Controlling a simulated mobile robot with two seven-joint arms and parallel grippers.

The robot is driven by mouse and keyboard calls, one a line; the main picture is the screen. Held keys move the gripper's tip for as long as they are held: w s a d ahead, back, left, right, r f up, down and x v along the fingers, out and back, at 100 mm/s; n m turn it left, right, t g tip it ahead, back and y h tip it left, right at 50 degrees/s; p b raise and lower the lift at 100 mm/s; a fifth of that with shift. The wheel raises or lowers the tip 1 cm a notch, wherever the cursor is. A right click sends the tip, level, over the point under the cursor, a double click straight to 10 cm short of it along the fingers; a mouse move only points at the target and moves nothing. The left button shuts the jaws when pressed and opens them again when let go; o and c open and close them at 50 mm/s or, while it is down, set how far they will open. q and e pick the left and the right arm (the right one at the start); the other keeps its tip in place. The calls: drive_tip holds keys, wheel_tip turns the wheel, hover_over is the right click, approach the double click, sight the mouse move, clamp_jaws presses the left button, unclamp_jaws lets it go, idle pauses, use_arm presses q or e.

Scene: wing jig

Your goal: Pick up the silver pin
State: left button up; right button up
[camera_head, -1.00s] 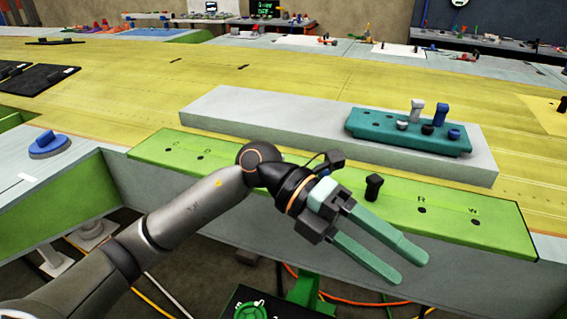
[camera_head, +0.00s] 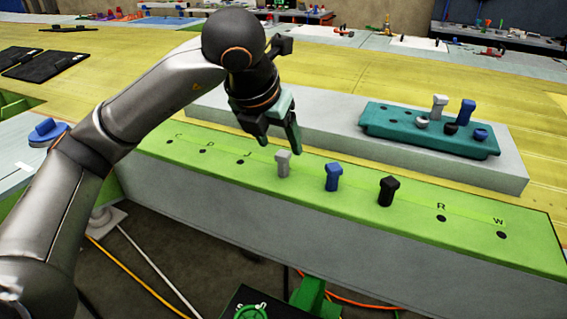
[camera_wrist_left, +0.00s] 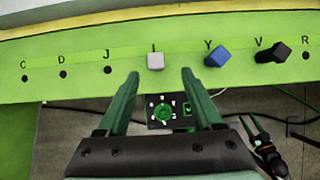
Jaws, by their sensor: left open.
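A silver pin (camera_head: 283,162) stands upright in the green strip (camera_head: 330,179), left of a blue and a black pin. In the left wrist view this silver pin (camera_wrist_left: 155,61) is at hole I, just beyond and between the fingertips. My left gripper (camera_head: 280,146) is open and empty, close above and behind the silver pin in the head view. Its two fingers also show in the left wrist view (camera_wrist_left: 160,74). A second silver pin (camera_head: 439,107) stands in the teal block. What looks like my right gripper (camera_wrist_left: 250,125) is small at lower right in the wrist view.
The blue pin (camera_head: 333,177) and black pin (camera_head: 388,190) stand to the right on the strip. Holes C, D, J, R and W look empty. The teal block (camera_head: 385,127) with several pins sits on a grey slab (camera_head: 340,145) behind.

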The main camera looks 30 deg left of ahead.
sight(282, 154)
use_arm(q)
drive_tip(key=x, duration=0.4)
drive_tip(key=p+x, duration=0.1)
drive_tip(key=x, duration=0.2)
drive_tip(key=shift+w+a, duration=0.1)
drive_tip(key=shift+a, duration=0.25)
drive_tip(key=shift+c, duration=0.4)
clamp_jaws()
